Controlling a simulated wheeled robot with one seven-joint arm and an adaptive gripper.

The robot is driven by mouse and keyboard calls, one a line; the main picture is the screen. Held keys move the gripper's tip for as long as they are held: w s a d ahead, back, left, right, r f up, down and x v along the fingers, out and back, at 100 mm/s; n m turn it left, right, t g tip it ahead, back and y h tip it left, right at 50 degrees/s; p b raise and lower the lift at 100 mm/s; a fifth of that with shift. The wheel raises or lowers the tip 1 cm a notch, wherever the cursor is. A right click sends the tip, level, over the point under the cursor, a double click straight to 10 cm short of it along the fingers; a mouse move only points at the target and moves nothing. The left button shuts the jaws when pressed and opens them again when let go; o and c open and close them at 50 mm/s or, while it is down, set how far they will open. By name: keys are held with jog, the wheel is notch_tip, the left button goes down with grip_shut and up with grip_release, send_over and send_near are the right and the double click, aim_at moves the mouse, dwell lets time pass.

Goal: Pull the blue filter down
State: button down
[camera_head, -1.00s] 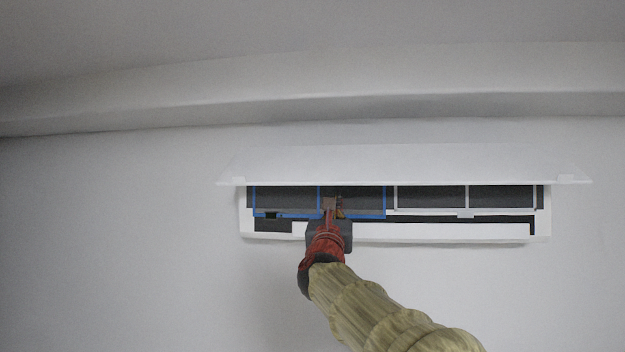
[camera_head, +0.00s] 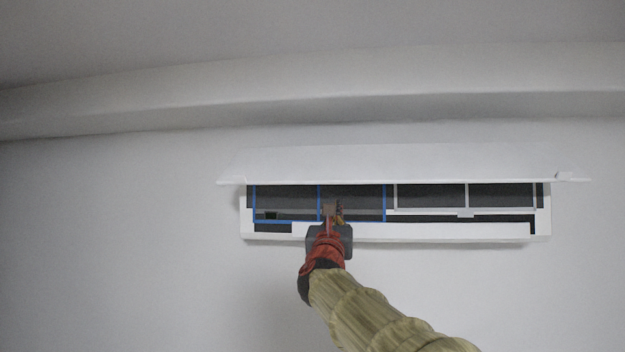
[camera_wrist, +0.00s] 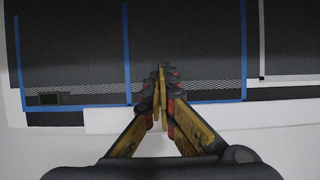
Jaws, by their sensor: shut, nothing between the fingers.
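The blue filter (camera_head: 287,200) is a dark panel with a blue frame and a blue middle bar. It sits in the left half of the open wall unit (camera_head: 420,232). Its lower blue edge (camera_wrist: 90,106) shows in the wrist view, beside a meshed strip. My gripper (camera_head: 333,207) is in front of the filter, right of its middle bar. In the wrist view my gripper (camera_wrist: 161,70) has its yellow fingers together, with nothing seen between them. The fingers cover part of the lower blue edge, and I cannot tell whether they touch it.
A white-framed filter (camera_head: 466,197) sits in the right half of the unit. The raised white cover (camera_head: 400,163) juts out above both filters. The unit's white lower edge runs below them. The wall (camera_head: 120,240) to the left is bare.

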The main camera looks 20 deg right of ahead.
jog(key=shift+f+b, duration=1)
jog(key=shift+b, duration=0.1)
jog(key=shift+w+f, duration=0.15)
jog(key=shift+f, duration=0.05)
jog(key=shift+w+f+b, duration=0.1)
jog(key=shift+f+b, duration=0.5)
jog(key=shift+f, duration=0.2)
jog(key=p, duration=0.3)
send_near(336, 189)
jog(key=shift+x, duration=2.7)
